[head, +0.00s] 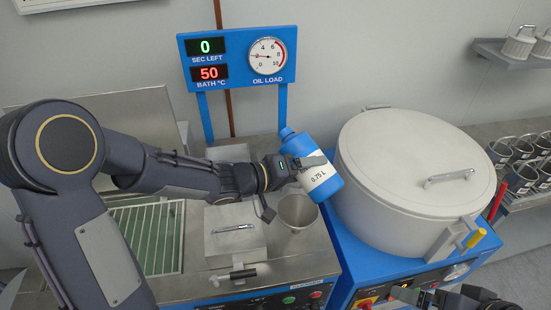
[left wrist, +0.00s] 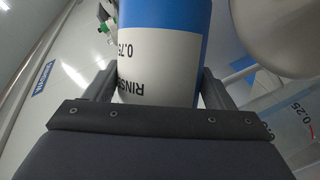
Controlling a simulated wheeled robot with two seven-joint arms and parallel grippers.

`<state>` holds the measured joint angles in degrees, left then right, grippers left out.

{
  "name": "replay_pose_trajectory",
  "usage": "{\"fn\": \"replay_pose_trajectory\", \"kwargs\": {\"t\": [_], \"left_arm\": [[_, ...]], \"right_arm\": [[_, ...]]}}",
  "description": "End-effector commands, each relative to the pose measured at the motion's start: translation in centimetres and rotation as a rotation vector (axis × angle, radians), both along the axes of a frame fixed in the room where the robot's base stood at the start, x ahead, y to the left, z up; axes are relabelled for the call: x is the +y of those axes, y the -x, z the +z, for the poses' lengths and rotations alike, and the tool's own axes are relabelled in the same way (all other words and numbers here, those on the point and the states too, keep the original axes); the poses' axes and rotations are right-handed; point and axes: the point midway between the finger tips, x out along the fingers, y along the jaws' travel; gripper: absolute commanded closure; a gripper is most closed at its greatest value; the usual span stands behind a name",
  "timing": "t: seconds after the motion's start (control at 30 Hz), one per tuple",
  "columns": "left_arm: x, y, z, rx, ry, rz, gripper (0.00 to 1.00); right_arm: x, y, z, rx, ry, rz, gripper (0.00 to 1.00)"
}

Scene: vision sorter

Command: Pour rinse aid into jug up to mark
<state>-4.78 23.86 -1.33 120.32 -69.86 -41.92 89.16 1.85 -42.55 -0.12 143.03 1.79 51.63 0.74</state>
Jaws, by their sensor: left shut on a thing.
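The rinse aid bottle (head: 312,169) is blue with a white label reading 0.75 L. My left gripper (head: 308,162) is shut around its body and holds it in the air, tilted, with its cap end toward the upper left. In the left wrist view the bottle (left wrist: 165,70) stands between the two fingers, with its label partly readable. The jug (head: 297,211) stands upright on the steel counter, just below the bottle. Its clear wall (left wrist: 290,118) with a 0.25 mark shows in the left wrist view; its liquid level is unclear. My right gripper (head: 425,297) shows only partly at the bottom edge.
A large lidded drum (head: 415,165) on a blue base stands close to the right of the bottle. A steel lidded box (head: 234,232) and a wire rack (head: 150,238) lie left of the jug. A display board (head: 238,58) reads 0 seconds and 50 °C.

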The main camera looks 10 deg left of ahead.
Motion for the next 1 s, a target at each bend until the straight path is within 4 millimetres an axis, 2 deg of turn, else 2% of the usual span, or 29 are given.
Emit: {"fn": "replay_pose_trajectory", "kwargs": {"t": [1.0], "left_arm": [[-0.22,0.09,-0.03,0.037,0.058,-0.002,0.75]], "right_arm": [[0.00,0.00,-0.41,0.000,0.000,0.000,0.02]]}}
